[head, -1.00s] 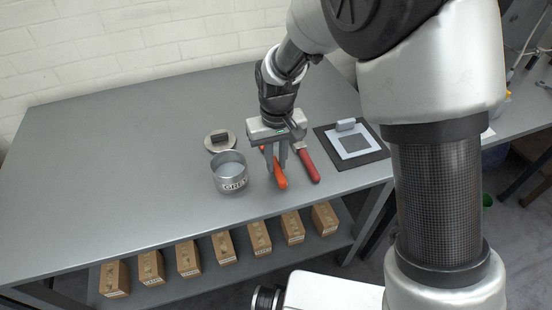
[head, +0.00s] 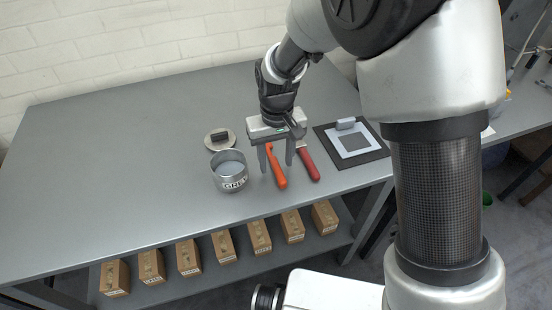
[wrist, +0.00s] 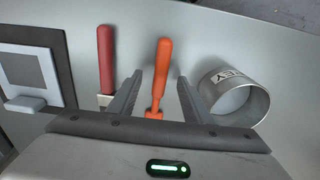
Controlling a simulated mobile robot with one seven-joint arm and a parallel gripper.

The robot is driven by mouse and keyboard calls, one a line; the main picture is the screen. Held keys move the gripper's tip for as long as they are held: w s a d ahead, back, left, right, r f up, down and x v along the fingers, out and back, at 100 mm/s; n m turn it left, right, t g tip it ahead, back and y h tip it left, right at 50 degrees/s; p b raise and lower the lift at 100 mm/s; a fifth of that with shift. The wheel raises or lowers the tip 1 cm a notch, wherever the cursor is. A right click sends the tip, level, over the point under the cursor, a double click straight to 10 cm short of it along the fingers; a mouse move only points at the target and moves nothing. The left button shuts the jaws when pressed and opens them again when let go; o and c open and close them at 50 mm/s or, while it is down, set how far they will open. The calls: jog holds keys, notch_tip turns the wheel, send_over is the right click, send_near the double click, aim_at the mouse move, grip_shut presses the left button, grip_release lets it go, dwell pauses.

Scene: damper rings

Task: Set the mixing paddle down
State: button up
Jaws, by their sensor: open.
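The mixing paddle, an orange-handled tool (head: 276,167), lies on the grey bench between a metal can and a red-handled tool. In the wrist view the orange handle (wrist: 161,68) points away between the fingers, with a narrower orange part near the gripper body. My gripper (head: 277,168) is over it with its fingers pointing down. It is open, one finger on each side of the orange tool with gaps between, as the wrist view (wrist: 155,88) shows. The paddle's far end is hidden under the gripper.
A metal can labelled GREY (head: 230,178) stands left, a round lid with a dark handle (head: 219,139) behind it. The red-handled tool (head: 308,164) lies close right. A dark mat with a white frame (head: 374,151) is farther right. Several cardboard boxes (head: 188,259) sit below. The bench's left is clear.

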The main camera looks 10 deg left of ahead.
notch_tip(320, 180, up, 17)
jog(key=p, duration=0.2)
jog(key=shift+s+d+r, duration=0.15)
jog(key=shift+s+r, duration=0.05)
dwell(0.9)
jog(key=s+d+r+m+t+p, duration=0.25)
jog(key=d+r+p, duration=0.35)
jog(key=d+r, duration=0.6)
jog(key=s+d+r+m+t+p, duration=0.2)
jog(key=s+d+r+m+p, duration=0.2)
jog(key=s+d+r, duration=0.3)
jog(key=s+d+p, duration=0.1)
jog(key=s+d, duration=0.4)
jog(key=d, duration=0.1)
jog(key=shift+s+d+t+p, duration=0.15)
jog(key=shift+d+t+p, duration=0.15)
jog(key=shift+t+p, duration=0.05)
jog(key=shift+r, duration=0.1)
